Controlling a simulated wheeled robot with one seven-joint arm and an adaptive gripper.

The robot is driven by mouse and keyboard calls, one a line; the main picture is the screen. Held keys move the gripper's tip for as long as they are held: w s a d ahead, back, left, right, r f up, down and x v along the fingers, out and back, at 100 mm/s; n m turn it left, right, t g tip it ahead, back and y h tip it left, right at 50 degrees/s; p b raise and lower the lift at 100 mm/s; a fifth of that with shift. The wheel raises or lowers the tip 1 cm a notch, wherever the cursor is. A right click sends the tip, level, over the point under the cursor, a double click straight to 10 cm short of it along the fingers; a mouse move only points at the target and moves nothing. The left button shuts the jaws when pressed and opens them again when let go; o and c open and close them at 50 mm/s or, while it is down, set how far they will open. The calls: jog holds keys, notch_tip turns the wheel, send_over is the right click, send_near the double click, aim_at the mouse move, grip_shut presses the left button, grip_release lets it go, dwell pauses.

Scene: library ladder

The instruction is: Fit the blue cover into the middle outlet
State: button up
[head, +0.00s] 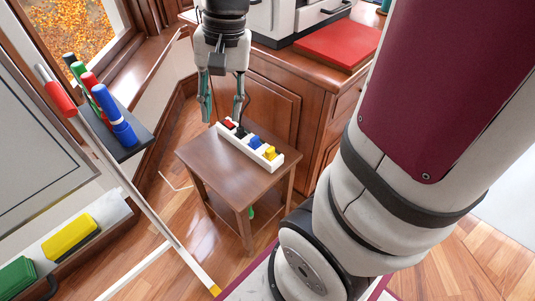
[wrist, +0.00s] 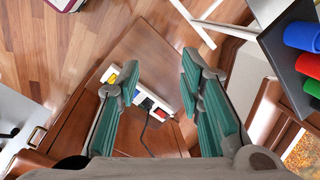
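A white power strip (head: 262,161) lies on a small brown table. Along it are a red piece (head: 229,123), a black plug with a cord (head: 240,132), the blue cover (head: 255,142) and a yellow piece (head: 270,153). The blue cover is between the black plug and the yellow piece; I cannot tell how deep it sits. My gripper (head: 222,117) is open and empty above the red end of the strip. In the wrist view the left finger hides part of the strip near the blue cover (wrist: 137,92).
The brown table (head: 208,157) has bare top around the strip. A wooden cabinet (head: 264,95) with a red board (head: 338,43) stands behind it. Left are a dark shelf (head: 125,140) with several markers and a whiteboard (head: 35,150). A white pole (head: 140,200) crosses the left side.

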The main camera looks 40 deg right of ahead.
jog(key=s+a+r+n, duration=0.1)
jog(key=s+a+n, duration=0.1)
jog(key=s, duration=0.4)
jog(key=s+a+r+n+h, duration=0.1)
jog(key=s+n, duration=0.3)
jog(key=s, duration=0.2)
jog(key=s+a+r+n+h, duration=0.1)
jog(key=s+a+r+n, duration=0.1)
jog(key=s, duration=0.5)
jog(key=shift+a+n, duration=0.3)
jog(key=shift+n, duration=0.1)
notch_tip(320, 180, up, 26)
jog(key=t+p, duration=0.3)
jog(key=p, duration=2.1)
jog(key=shift+d+f+t, duration=0.15)
jog(key=shift+f+t, duration=0.05)
jog(key=shift+t, duration=0.2)
